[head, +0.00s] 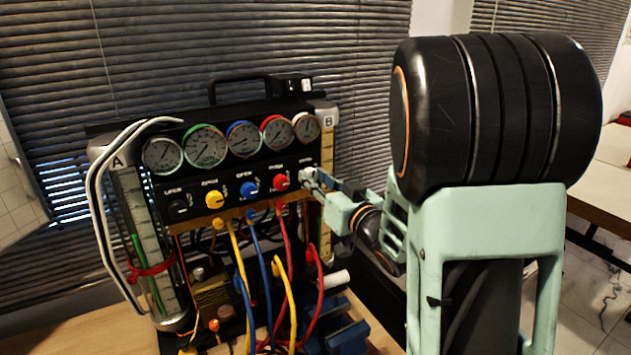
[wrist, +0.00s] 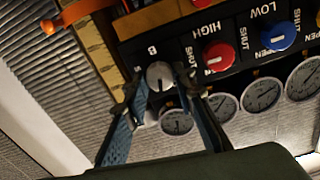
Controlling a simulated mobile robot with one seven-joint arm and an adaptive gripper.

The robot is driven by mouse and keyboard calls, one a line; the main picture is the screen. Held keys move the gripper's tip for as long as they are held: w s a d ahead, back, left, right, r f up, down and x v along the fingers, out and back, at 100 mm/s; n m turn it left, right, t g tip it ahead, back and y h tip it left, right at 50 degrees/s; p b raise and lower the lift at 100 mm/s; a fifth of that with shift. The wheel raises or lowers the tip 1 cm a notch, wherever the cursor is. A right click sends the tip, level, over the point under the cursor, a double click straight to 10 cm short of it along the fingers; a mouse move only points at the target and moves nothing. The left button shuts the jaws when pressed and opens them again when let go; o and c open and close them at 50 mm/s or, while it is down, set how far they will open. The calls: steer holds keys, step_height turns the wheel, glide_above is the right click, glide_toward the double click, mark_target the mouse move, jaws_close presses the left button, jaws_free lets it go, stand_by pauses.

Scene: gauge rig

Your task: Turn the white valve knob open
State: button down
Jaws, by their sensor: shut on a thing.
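The white valve knob (wrist: 159,74) sits at the end of the knob row, beside the letter B in the wrist view. My gripper (wrist: 164,84) is shut on it, with one finger on each side. In the head view the knob (head: 307,173) is at the right end of the black panel, partly hidden by my gripper (head: 313,181). The knob's exact turn angle is hard to read.
A red knob (head: 281,182) is close on the left, then blue (head: 250,188), yellow (head: 214,199) and black (head: 177,207) knobs. Several round gauges (head: 243,137) stand above. Coloured hoses (head: 262,265) hang below. Clear tubes flank the panel.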

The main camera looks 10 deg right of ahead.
steer(key=shift+f+n+b, duration=0.2)
steer(key=shift+n+b, duration=0.9)
steer(key=shift+b, duration=1.05)
steer(key=shift+r+n+b, duration=0.15)
steer(key=shift+n+b, duration=0.35)
steer(key=shift+b, duration=0.05)
steer(key=c, duration=1.6)
jaws_free()
steer(key=v, duration=0.7)
steer(key=shift+s, duration=0.25)
